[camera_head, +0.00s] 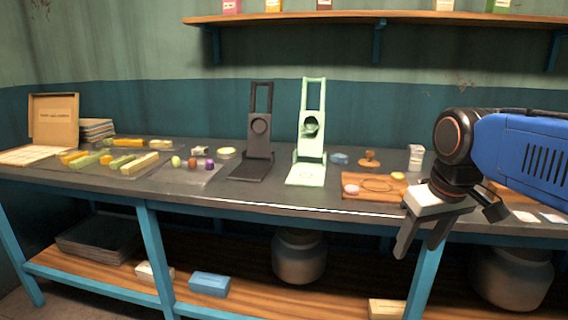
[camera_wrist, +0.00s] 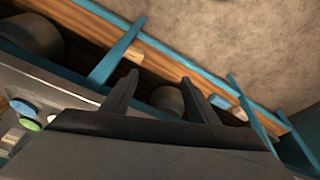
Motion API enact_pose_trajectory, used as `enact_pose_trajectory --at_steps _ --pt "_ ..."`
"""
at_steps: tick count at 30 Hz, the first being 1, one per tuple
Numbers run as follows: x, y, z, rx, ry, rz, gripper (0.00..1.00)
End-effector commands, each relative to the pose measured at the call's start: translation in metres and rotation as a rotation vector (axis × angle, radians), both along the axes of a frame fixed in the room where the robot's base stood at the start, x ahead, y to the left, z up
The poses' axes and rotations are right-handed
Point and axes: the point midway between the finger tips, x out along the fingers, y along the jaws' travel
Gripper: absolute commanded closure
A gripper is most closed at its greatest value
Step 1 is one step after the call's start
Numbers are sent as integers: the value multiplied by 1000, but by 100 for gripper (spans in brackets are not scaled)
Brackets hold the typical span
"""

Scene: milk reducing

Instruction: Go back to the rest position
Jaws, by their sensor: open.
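My gripper (camera_head: 424,248) hangs at the right of the head view, in front of the front edge of the workbench (camera_head: 250,203), with its fingers pointing down. The fingers are apart and nothing is between them. In the wrist view my gripper (camera_wrist: 160,95) shows two dark spread fingers, with the bench's lower shelf (camera_wrist: 150,48) and the floor (camera_wrist: 235,40) beyond them. My blue arm reaches in from the right edge of the head view and covers part of the bench's right end.
A dark press stand (camera_head: 259,145) and a pale green one (camera_head: 310,130) stand mid-bench. A wooden board (camera_head: 370,192) lies near my gripper. Colored blocks and an open box (camera_head: 55,118) are at left. Pots (camera_head: 299,258) sit below. A wall shelf (camera_head: 350,17) runs above.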

Motion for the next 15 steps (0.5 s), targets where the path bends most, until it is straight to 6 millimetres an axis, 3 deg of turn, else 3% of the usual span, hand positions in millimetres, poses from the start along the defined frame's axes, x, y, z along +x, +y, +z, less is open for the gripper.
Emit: enact_pose_trajectory --at_steps 3,9,15 --pt "-34 -5 -33 14 -38 -53 46" --pt "-78 -11 -87 37 -94 -131 46" --pt "-102 -13 -121 51 -128 -176 46"
